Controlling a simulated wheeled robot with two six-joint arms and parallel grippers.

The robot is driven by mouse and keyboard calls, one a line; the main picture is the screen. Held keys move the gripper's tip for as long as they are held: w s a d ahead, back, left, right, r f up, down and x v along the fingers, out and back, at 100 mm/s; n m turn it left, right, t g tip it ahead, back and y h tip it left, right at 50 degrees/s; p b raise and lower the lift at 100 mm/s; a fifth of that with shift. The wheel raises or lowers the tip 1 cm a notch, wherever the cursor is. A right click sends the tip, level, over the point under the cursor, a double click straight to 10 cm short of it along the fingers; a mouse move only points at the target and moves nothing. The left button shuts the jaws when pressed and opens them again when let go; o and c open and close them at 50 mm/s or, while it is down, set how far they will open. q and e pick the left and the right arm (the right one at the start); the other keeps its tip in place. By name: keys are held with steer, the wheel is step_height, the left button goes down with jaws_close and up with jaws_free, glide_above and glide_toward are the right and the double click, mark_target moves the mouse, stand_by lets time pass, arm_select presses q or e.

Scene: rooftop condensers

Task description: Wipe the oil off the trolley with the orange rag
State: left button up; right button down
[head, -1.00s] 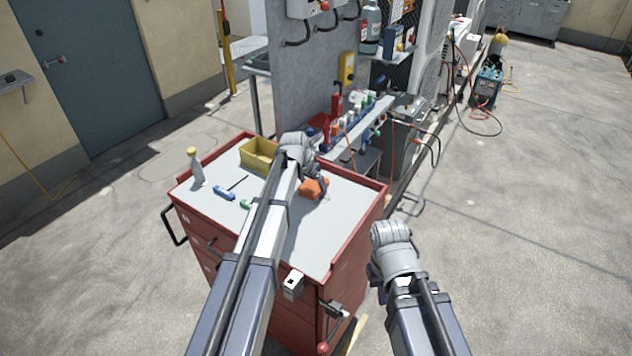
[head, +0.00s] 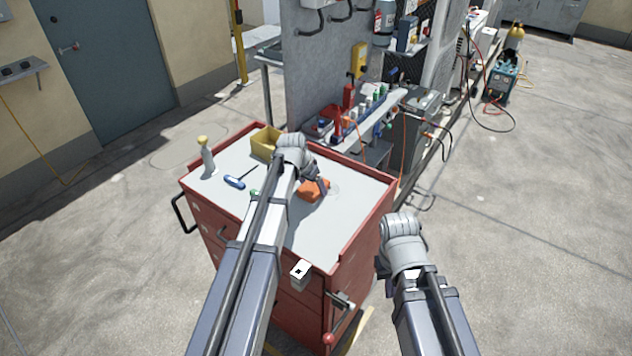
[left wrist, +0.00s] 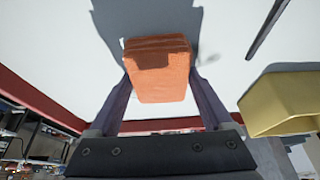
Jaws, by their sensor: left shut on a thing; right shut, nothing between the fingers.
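The red trolley (head: 350,225) with a pale grey top stands in front of me. My left gripper (head: 317,186) is over its top, shut on the orange rag (head: 311,193). In the left wrist view the rag (left wrist: 158,72) sits between the two fingers, at or just above the pale top; I cannot tell if it touches. A faint smudge (head: 335,189) shows on the top just right of the rag; it may be oil. My right gripper (head: 384,266) is off the trolley's right side, low and empty, its fingers mostly hidden by my wrist.
On the trolley top are a yellow bin (head: 265,142), a spray bottle (head: 207,158) and a blue-handled screwdriver (head: 235,182). A green-handled thing is partly behind my left arm. A grey panel with a shelf stands behind. Open concrete floor lies right.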

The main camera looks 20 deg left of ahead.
mark_target(305, 182)
arm_select(q)
steer(key=shift+s, duration=0.2)
steer(key=shift+s+a+f, duration=0.1)
steer(key=shift+s+a, duration=0.1)
steer(key=shift+s, duration=0.4)
steer(key=shift+s+a, duration=0.25)
steer(key=shift+s, duration=0.4)
steer(key=shift+s+a+f, duration=0.1)
steer(key=shift+s+a, duration=0.1)
steer(key=shift+s, duration=0.4)
steer(key=shift+a, duration=0.1)
steer(key=shift+w+a+r, duration=0.1)
steer(key=shift+w+a, duration=0.25)
steer(key=shift+a, duration=0.45)
steer(key=shift+w+a+r, duration=0.1)
steer(key=shift+w+a, duration=0.25)
steer(key=shift+a, duration=0.4)
steer(key=shift+w, duration=0.1)
steer(key=shift+w+d, duration=0.4)
steer(key=shift+w, duration=0.5)
steer(key=shift+w+d, duration=0.4)
steer(key=shift+w, duration=0.45)
steer(key=shift+w, duration=0.1)
